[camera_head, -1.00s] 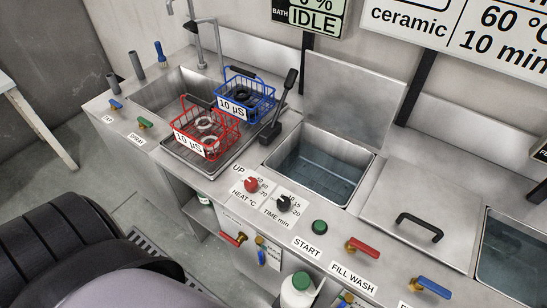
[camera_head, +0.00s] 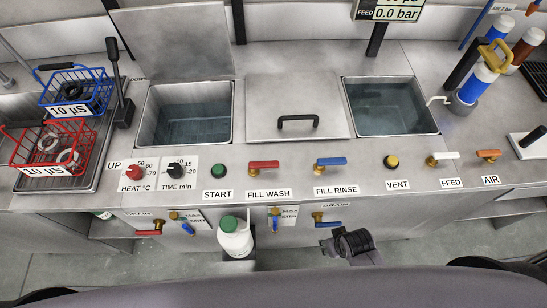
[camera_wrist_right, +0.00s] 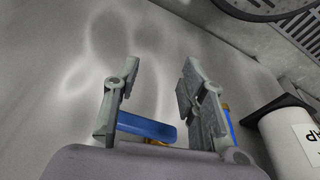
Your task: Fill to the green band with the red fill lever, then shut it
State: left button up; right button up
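The red fill lever (camera_head: 263,164), above the FILL WASH label, lies along the counter front in the head view. Behind it to the left is an open tank (camera_head: 148,134) with its lid (camera_head: 175,45) raised; water stands in it. I cannot make out a green band. My right gripper (camera_head: 326,246) is low in front of the counter, below and right of the red lever and apart from it. In the right wrist view the right gripper (camera_wrist_right: 158,75) has its fingers apart, with a blue lever (camera_wrist_right: 147,127) showing between them; contact is unclear. My left gripper is out of view.
A blue FILL RINSE lever (camera_head: 330,161) sits right of the red one. A closed lid (camera_head: 265,100) separates the open tank from a second water-filled tank (camera_head: 390,82). Below the counter edge are a white bottle (camera_head: 235,240) and a blue-handled drain valve (camera_head: 328,224).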

notch_tip(320, 180, up, 12)
jog(key=w, duration=0.3)
notch_tip(320, 180, up, 18)
jog(key=n+y, duration=0.5)
jog(key=n, duration=0.7)
send_over(271, 163)
jog(key=s+d, duration=0.3)
jog(key=d, duration=0.2)
notch_tip(271, 163, up, 7)
jog(key=w+d+n+g+h, duration=0.1)
jog(key=w+d+n+g, duration=0.2)
jog(key=n, duration=0.1)
jog(key=x, duration=0.6)
jog(key=p+x, duration=0.1)
jog(key=x, duration=0.5)
jog(key=p+x, duration=0.1)
jog(key=x, duration=0.4)
jog(key=shift+w+a+f, duration=0.25)
jog(key=shift+w+a, duration=0.05)
jog(key=shift+a, duration=0.1)
jog(key=shift+t, duration=0.3)
jog(key=shift+c, duration=0.3)
grip_shut()
